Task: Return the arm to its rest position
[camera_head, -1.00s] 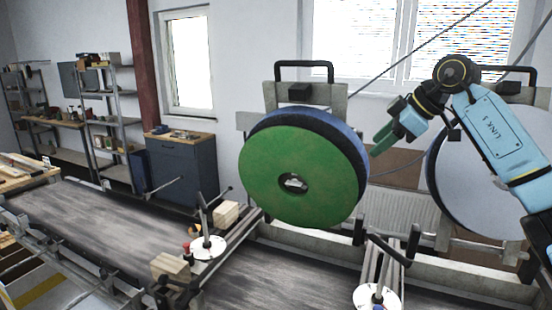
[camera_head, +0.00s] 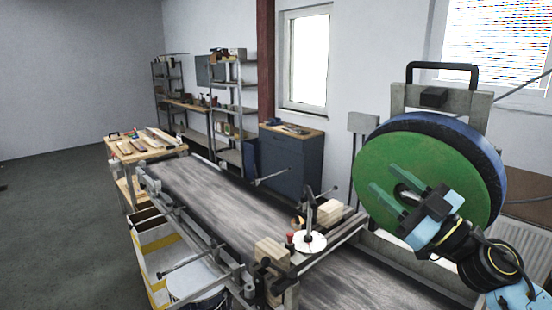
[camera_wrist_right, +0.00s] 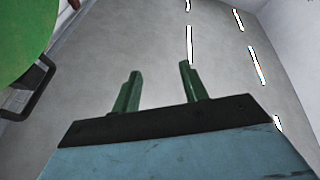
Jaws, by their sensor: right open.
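My right gripper (camera_head: 395,200) has green fingers and a light blue body. In the head view it is in front of the large green-faced wheel (camera_head: 380,155) at the right, with its fingers pointing left. The fingers are spread apart with nothing between them. In the right wrist view the two fingers (camera_wrist_right: 158,85) stand apart against a grey surface, with the green wheel (camera_wrist_right: 25,40) at the upper left. Whether the gripper touches the wheel cannot be told. My left gripper is in neither view.
A grey conveyor belt (camera_head: 215,195) runs below, with wooden blocks (camera_head: 329,212) and a white disc (camera_head: 312,241) on its frame. A blue cabinet (camera_head: 290,165) and shelves (camera_head: 233,110) stand behind. A wooden table (camera_head: 132,152) is at the belt's far end. Open floor (camera_head: 50,220) lies left.

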